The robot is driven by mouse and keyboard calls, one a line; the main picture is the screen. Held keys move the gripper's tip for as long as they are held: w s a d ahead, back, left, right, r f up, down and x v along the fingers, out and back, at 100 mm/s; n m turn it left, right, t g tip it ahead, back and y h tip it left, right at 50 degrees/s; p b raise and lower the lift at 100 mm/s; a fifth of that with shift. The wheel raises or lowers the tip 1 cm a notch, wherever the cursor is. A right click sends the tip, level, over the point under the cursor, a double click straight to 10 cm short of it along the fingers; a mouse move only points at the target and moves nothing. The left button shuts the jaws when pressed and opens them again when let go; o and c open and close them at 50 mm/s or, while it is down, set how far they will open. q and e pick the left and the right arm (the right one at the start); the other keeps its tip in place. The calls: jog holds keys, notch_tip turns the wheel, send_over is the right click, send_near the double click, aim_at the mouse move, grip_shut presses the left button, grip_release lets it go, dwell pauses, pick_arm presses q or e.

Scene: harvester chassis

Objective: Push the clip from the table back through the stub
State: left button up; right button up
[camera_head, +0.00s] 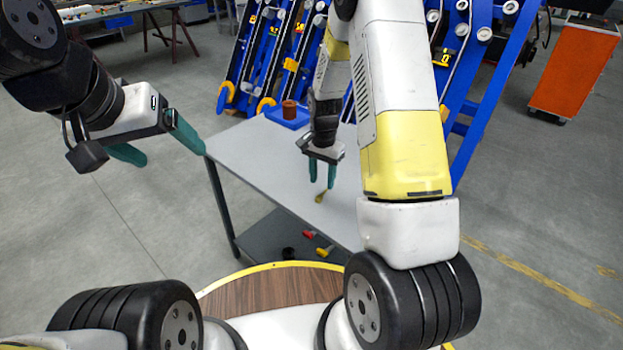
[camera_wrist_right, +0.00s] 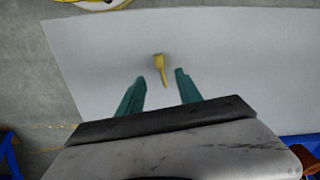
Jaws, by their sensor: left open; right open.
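The clip (camera_head: 320,197) is a small yellow-brown piece lying on the grey table (camera_head: 265,165). In the right wrist view the clip (camera_wrist_right: 160,66) lies on the table just beyond the fingertips, between their lines. My right gripper (camera_head: 322,186) is open, pointing down above the table close to the clip, with nothing between its fingers; it also shows in the right wrist view (camera_wrist_right: 158,84). My left gripper (camera_head: 172,150) is open and empty, off the table's left side over the floor. I cannot tell for sure which part is the stub; blue chassis frames (camera_head: 290,50) stand behind the table.
A blue tray (camera_head: 287,116) with a brown cylinder (camera_head: 289,108) sits at the table's back. Small red and yellow parts (camera_head: 318,244) lie on the lower shelf (camera_head: 275,240). An orange cabinet (camera_head: 575,68) stands far right. The table's left part is clear.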

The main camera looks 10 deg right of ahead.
aim_at(320, 196)
jog(key=f, duration=0.5)
jog(key=shift+s+a+f, duration=0.1)
jog(key=shift+a+f, duration=0.2)
grip_shut()
